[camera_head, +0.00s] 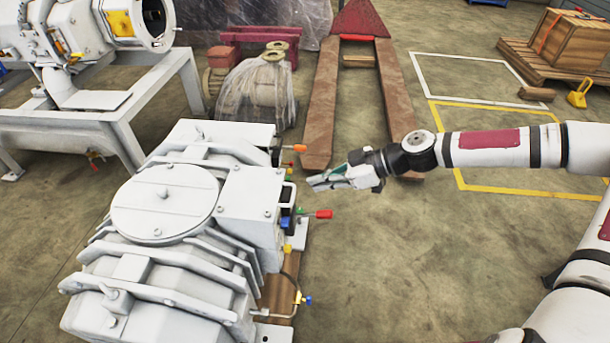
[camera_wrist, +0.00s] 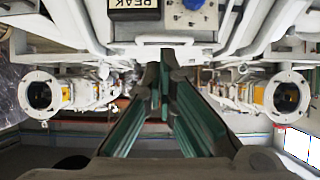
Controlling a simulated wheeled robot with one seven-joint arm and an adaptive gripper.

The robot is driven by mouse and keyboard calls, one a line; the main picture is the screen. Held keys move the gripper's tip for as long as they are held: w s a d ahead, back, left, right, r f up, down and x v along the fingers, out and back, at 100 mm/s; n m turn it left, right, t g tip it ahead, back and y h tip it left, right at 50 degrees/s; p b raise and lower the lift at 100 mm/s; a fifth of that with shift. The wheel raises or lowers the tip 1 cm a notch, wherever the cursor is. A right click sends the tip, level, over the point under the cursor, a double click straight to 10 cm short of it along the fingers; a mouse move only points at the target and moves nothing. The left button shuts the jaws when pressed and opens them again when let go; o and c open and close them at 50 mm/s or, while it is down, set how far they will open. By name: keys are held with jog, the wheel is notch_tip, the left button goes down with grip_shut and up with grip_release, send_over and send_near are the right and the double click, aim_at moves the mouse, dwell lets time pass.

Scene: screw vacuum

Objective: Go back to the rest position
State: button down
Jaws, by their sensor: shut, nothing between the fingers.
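My gripper (camera_head: 314,184) is at the end of my arm, which reaches in from the right in the head view. It is shut and empty, and it points left. It hangs in the air just right of the white screw vacuum pump (camera_head: 165,215), apart from its side as far as I can see. In the wrist view the gripper fingers (camera_wrist: 165,60) meet near the middle.
A red-handled valve (camera_head: 322,214) and an orange-handled valve (camera_head: 299,148) stick out from the pump near my gripper. A pallet jack (camera_head: 320,110) stands behind. A wooden crate (camera_head: 570,40) is at the far right. The floor (camera_head: 400,260) below my arm is clear.

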jog(key=shift+s+d+f+p, duration=0.1)
jog(key=shift+d+p, duration=0.05)
jog(key=shift+d, duration=0.6)
jog(key=shift+s+d+f+p, duration=0.1)
jog(key=shift+s+d+p, duration=0.05)
jog(key=shift+d, duration=0.65)
jog(key=shift+s+d+f+p, duration=0.1)
jog(key=shift+d+p, duration=0.05)
jog(key=shift+d, duration=0.6)
